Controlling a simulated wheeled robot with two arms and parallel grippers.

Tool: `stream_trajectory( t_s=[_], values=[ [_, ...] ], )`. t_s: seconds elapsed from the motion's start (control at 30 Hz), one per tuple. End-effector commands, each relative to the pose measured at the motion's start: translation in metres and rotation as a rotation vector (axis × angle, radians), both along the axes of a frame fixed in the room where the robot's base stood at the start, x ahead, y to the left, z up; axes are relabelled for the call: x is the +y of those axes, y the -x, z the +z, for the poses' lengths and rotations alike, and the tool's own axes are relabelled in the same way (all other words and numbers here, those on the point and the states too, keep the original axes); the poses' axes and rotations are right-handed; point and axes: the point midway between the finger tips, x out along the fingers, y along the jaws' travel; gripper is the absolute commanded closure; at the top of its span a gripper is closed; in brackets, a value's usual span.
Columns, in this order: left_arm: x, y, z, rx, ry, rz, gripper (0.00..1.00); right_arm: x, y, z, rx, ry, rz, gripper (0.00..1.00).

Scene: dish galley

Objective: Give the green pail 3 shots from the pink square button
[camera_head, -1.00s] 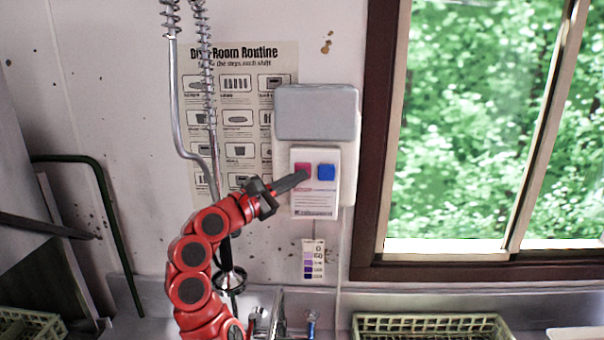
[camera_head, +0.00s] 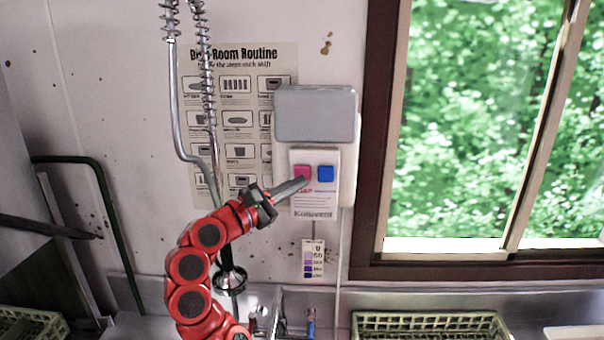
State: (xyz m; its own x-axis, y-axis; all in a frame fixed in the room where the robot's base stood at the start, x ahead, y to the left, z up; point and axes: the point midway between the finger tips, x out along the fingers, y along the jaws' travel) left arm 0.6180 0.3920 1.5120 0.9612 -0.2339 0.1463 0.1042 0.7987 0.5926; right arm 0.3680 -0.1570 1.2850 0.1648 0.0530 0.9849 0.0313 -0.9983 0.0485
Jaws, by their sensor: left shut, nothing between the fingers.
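The pink square button (camera_head: 302,173) is on the white front of a wall dispenser (camera_head: 316,113), left of a blue square button (camera_head: 326,173). My left gripper (camera_head: 301,183) is shut and empty. Its fingertips are at the lower edge of the pink button and overlap it slightly in the picture; I cannot tell whether they touch it. The green pail is not seen in this view. My right gripper is not in view.
A coiled spray hose (camera_head: 208,80) hangs left of the dispenser. A colour chart (camera_head: 313,258) hangs below it. A green rack (camera_head: 430,325) is at the lower right. A window (camera_head: 480,130) fills the right.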

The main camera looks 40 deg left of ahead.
Motion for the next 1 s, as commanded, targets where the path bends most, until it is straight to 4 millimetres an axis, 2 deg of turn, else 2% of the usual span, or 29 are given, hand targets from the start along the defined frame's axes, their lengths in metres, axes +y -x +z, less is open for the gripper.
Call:
stream_trajectory(
  t_s=[0.27,0.5,0.73,1.0],
  values=[
    [-0.002,0.003,0.001,-0.002,-0.001,-0.001,1.00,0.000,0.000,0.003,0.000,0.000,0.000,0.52],
    [-0.013,0.021,0.003,-0.002,0.002,0.002,1.00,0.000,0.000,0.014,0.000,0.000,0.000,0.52],
    [-0.024,0.040,0.001,-0.003,-0.001,0.001,1.00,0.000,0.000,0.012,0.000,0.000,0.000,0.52],
    [-0.026,0.043,0.000,0.001,-0.001,-0.001,1.00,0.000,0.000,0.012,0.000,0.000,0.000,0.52]
  ],
)
